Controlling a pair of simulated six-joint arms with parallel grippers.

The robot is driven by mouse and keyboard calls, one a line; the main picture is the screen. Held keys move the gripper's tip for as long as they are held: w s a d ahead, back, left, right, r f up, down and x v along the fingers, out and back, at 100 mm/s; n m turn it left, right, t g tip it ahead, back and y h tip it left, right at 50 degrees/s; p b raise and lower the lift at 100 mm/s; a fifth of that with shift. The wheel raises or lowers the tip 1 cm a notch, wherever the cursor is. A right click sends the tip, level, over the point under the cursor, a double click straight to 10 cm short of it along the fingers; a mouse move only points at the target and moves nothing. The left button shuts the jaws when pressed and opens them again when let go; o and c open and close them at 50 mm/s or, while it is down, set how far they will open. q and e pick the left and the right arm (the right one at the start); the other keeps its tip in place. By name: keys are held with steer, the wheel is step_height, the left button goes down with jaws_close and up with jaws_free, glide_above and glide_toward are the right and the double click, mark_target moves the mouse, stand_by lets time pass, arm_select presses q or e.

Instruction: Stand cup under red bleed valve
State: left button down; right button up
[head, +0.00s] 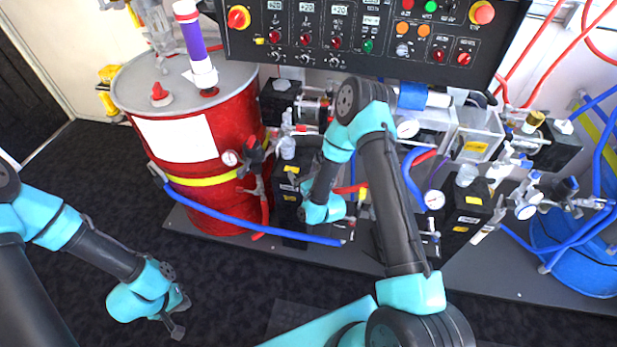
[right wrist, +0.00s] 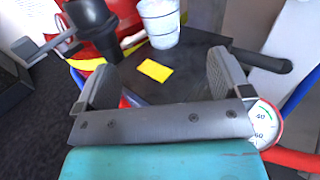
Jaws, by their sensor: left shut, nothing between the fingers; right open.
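A small clear, whitish cup (right wrist: 160,22) stands upright on a black block in the right wrist view. It also shows in the head view (head: 288,148), beside the red drum. A dark valve with a red part (head: 254,152) sits left of the cup at the drum's side; I cannot tell for sure that it is the red bleed valve. My right gripper (right wrist: 162,68) is open and empty, with the cup beyond its fingertips; its fingers are hard to make out in the head view. My left gripper (head: 178,326) is shut and empty, low over the dark floor.
The red drum (head: 222,125) stands at the left with a blue hose across its front. A black block with a yellow label (right wrist: 155,70) lies ahead of my right gripper, a gauge (right wrist: 262,118) right of it. A second cup (head: 466,175) stands further right. The control panel (head: 380,35) overhangs the back.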

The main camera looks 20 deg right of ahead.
steer(key=shift+s+d, duration=0.15)
steer(key=shift+s, duration=1.45)
steer(key=s+a+f+n+g+y, duration=0.1)
steer(key=s+n+g, duration=0.7)
steer(key=n, duration=0.8)
steer(key=s+a+f+n+g+y, duration=0.1)
steer(key=s+a+f+n+g, duration=0.2)
steer(key=s+n+g, duration=0.6)
steer(key=s+f+n, duration=0.2)
steer(key=s+n, duration=0.4)
steer(key=n, duration=0.2)
steer(key=shift+s, duration=0.3)
steer(key=shift+w, duration=0.1)
